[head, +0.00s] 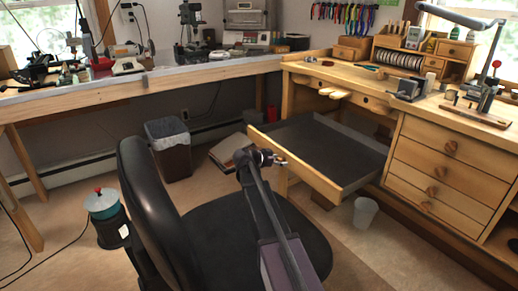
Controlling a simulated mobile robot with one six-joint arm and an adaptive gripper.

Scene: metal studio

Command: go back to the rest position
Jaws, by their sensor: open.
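My gripper (277,160) is at the end of my arm, which reaches up from the bottom middle of the head view. It is small in the picture, with its jaws pointing right and apart. I see nothing between them.
A black office chair (160,215) stands left of my arm. A wooden workbench (415,130) with tools stands at right, another bench (110,92) at left. A bin (170,155), a small bucket (365,212) and a green-lidded pot (102,205) stand low down.

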